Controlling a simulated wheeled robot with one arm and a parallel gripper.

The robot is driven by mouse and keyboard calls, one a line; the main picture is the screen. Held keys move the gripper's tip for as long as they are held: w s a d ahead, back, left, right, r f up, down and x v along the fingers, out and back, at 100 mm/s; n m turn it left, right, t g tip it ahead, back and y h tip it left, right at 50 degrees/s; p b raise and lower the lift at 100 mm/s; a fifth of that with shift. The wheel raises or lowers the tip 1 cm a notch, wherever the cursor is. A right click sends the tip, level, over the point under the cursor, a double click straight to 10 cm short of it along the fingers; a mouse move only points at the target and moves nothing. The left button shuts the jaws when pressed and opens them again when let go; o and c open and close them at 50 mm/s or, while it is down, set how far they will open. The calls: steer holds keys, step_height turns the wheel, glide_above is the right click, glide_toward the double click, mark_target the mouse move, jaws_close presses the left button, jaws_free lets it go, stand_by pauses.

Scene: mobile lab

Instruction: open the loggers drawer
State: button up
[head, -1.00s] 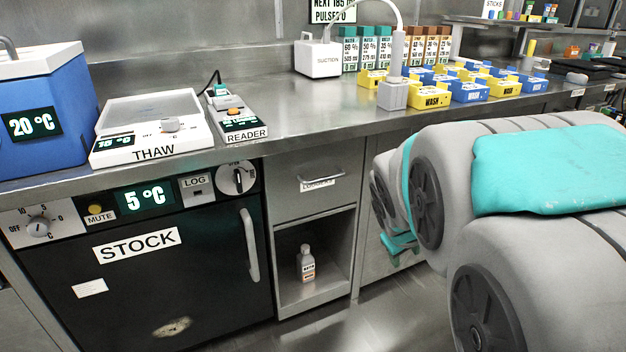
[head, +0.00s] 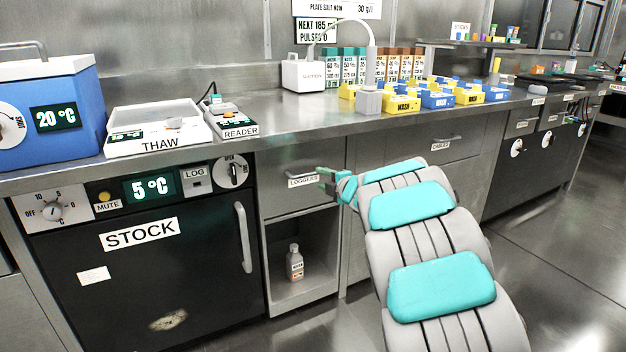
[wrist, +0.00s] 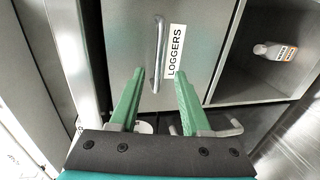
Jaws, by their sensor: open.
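The loggers drawer (head: 283,196) is a grey metal front under the counter, above an open cubby, and it is shut. Its bar handle (head: 302,172) sits above the LOGGERS label (head: 303,182). In the wrist view the drawer front (wrist: 120,30), handle (wrist: 158,52) and label (wrist: 174,50) appear turned on their side. My gripper (head: 326,181) is just right of the label in the head view. In the wrist view my gripper (wrist: 160,78) is open and empty, its green fingers pointing at the drawer with the handle's near end between the tips. Whether they touch it cannot be told.
The black STOCK fridge (head: 130,280) with a long handle (head: 243,238) is to the left. A CABLES drawer (head: 436,150) is to the right. The counter (head: 300,122) overhangs above.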

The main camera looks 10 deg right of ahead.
mark_target(312, 174)
steer(key=shift+p+x, duration=0.3)
steer(key=shift+x, duration=3.55)
steer(key=shift+r, duration=0.1)
jaws_close()
